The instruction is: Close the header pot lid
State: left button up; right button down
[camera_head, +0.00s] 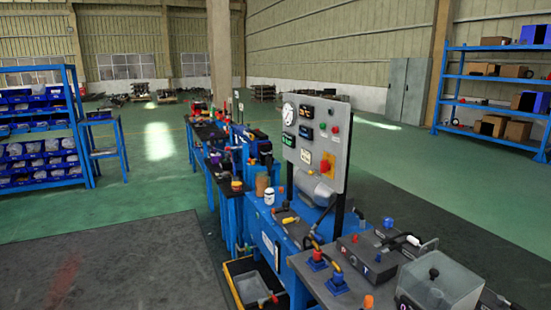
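A clear, box-shaped container (450,283) stands on the grey bench top at the lower right. A black knob (433,273) shows at its near face or top, so it may be the header pot, but I cannot tell for sure. Its lower part is cut off by the frame edge. I cannot make out whether its lid is open or shut. Neither of my grippers is in view.
A grey control panel (334,138) with gauges stands upright on the blue bench. Blue-based fittings (337,283) and a grey box (367,254) with hoses crowd the near bench. Blue shelves (482,103) stand far right. Open green floor (430,190) lies right of the bench.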

aim_at(267, 161)
jog(key=i+j, duration=0.25)
jog(key=i, duration=0.25)
jog(key=i+j, duration=0.2)
jog(key=i, duration=0.35)
jog(key=i+j, duration=0.25)
jog(key=i, duration=0.25)
jog(key=i+j, duration=0.2)
jog(key=i, duration=0.35)
jog(key=i+j+u, duration=0.1)
jog(key=i+j, duration=0.15)
jog(key=i, duration=0.25)
jog(key=i+j, duration=0.2)
jog(key=i, duration=0.35)
jog(key=i+j, duration=0.15)
jog(key=i, duration=0.35)
